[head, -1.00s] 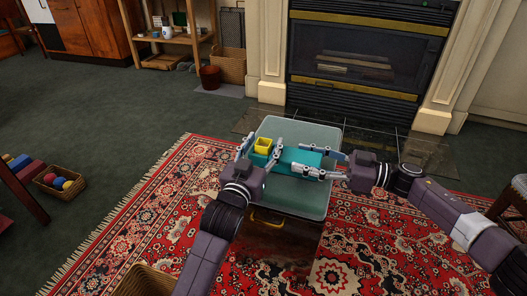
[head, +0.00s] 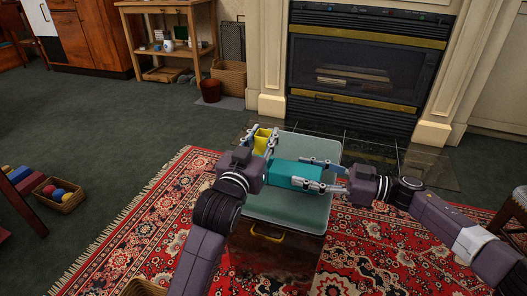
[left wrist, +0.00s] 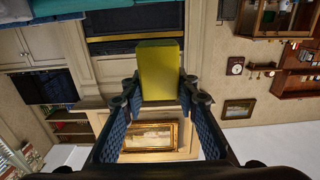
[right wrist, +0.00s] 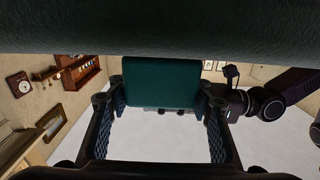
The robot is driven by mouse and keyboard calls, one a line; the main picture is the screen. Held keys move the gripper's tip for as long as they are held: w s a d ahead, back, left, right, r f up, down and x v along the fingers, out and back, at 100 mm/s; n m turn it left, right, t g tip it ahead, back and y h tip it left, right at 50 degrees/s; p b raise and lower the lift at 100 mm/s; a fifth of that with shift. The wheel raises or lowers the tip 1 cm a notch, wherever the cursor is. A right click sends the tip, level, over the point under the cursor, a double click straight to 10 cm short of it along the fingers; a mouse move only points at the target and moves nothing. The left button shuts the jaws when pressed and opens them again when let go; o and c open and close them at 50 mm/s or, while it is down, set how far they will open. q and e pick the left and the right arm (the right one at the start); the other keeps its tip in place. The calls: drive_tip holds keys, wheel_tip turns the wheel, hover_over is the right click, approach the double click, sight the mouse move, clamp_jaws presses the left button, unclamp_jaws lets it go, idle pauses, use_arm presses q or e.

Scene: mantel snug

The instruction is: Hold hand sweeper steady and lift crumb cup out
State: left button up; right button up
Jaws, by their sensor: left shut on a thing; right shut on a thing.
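The teal hand sweeper (head: 294,174) lies over the grey-green top in the head view. My right gripper (head: 312,174) is shut on its right part, one finger on each side; the right wrist view shows the dark teal body (right wrist: 161,82) between the fingers. The yellow crumb cup (head: 262,141) is at the sweeper's far left end and stands raised above it. My left gripper (head: 260,143) is shut on the cup. The left wrist view shows the cup (left wrist: 160,70) between the fingertips. My left gripper hides where cup and sweeper come closest.
The grey-green top (head: 285,210) belongs to a low cabinet with a yellow handle (head: 267,236), on a red patterned rug (head: 375,255). Bare top shows in front of and behind the sweeper. A fireplace (head: 365,75) stands behind. A basket of balls (head: 62,193) is far left.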

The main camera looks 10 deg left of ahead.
use_arm(q)
drive_tip(key=shift+r, duration=1.45)
use_arm(e)
drive_tip(key=o, duration=1.5)
drive_tip(key=shift+d, duration=0.1)
